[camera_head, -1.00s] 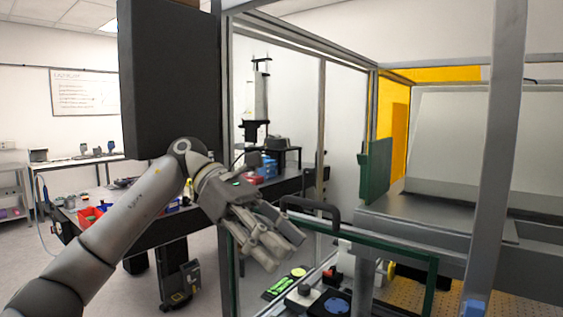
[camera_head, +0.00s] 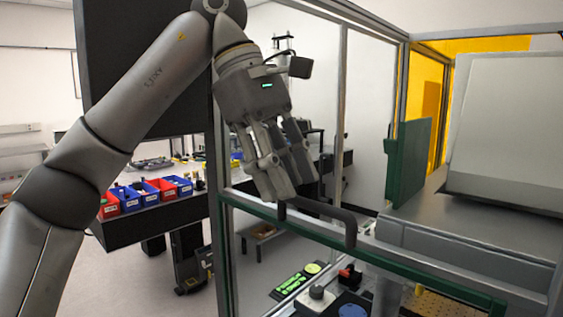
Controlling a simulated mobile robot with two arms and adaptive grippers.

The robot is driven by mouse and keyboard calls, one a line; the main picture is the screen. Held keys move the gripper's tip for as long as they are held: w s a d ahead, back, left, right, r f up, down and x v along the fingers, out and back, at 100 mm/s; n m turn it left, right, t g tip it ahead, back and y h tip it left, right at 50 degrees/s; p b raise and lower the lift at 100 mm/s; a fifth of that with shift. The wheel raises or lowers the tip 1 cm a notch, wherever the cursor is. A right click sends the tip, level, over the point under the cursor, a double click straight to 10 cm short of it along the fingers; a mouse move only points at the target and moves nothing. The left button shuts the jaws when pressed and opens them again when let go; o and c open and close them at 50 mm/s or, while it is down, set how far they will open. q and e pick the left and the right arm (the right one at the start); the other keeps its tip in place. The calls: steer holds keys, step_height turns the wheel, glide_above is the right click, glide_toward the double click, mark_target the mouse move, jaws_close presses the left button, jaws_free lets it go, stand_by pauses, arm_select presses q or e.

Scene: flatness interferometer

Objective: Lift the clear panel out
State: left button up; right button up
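The clear panel has a green frame; its top rail (camera_head: 400,266) runs across the lower middle of the head view, and I see through the pane below it. A black bar handle (camera_head: 336,213) is fixed at this rail. My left gripper (camera_head: 292,190) points down just above the left end of the handle. The panel's lower edge is out of view. My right gripper is not in view.
Grey metal posts (camera_head: 213,190) frame the enclosure around the panel. A green plate (camera_head: 408,165) and a large grey machine block (camera_head: 510,130) stand on the right. Behind the pane are small devices, including a red-and-black one (camera_head: 350,276). Red and blue bins (camera_head: 150,190) sit on a bench at left.

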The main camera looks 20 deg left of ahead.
mark_target(308, 229)
arm_select(q)
steer(key=x, duration=0.7)
steer(key=shift+d+f, duration=0.15)
steer(key=shift+f, duration=0.15)
steer(key=shift+s+f, duration=0.1)
steer(key=shift+s, duration=0.05)
steer(key=shift+s+d, duration=0.1)
steer(key=shift+s, duration=0.05)
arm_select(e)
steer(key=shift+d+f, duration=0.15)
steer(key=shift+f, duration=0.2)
arm_select(q)
steer(key=shift+c, duration=0.6)
jaws_close()
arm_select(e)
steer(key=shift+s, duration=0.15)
